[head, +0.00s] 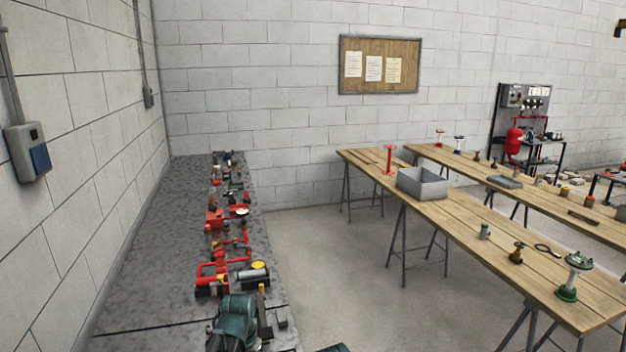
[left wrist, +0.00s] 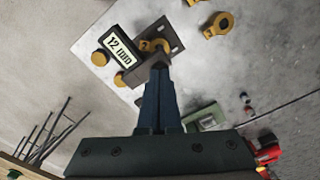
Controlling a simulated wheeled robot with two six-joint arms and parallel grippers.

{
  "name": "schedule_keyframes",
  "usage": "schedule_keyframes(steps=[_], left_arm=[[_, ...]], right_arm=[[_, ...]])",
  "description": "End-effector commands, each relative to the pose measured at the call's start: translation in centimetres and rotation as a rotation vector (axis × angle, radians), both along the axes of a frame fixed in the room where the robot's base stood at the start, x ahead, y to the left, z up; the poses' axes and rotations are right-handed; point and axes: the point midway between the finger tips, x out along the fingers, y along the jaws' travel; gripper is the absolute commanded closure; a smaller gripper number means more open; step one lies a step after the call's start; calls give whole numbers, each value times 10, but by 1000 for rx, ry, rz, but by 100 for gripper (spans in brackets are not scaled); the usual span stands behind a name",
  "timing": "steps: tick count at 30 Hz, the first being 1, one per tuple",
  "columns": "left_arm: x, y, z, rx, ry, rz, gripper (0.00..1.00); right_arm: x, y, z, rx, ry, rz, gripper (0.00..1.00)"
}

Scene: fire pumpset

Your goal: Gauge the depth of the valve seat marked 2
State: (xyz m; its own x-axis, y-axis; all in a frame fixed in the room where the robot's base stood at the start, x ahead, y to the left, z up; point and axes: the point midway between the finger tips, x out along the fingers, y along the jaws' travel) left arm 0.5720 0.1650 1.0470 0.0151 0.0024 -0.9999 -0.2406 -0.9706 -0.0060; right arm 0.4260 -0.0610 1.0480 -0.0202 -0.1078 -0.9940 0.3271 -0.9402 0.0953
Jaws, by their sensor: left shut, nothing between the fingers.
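In the left wrist view my left gripper (left wrist: 160,70) is shut, its dark fingers together with nothing between them. A brass ring (left wrist: 155,46) lies by the fingertips on a grey plate (left wrist: 174,38), partly covered by the dark block. Another brass ring (left wrist: 219,24) lies to the right. I cannot pick out the display or rings in the head view. My right gripper is not in view.
Small brass pieces (left wrist: 99,58) lie left of the display, and a green device (left wrist: 205,116) and red part (left wrist: 264,150) at right. In the head view a grey bench (head: 150,270) carries red pipework (head: 222,262); wooden tables (head: 460,215) stand right, with clear floor between.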

Motion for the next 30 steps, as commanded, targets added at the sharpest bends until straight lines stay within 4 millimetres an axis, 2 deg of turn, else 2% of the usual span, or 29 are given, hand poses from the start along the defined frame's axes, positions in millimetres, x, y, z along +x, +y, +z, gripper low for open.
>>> schedule_keyframes(steps=[1,11,30], left_arm=[[-8,-3,-4,-6,17,-2,100],[-8,-3,-2,-7,16,-3,100],[-4,-1,49,-2,12,-1,100]], right_arm=[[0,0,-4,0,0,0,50],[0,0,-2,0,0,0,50],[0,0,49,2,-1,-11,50]])
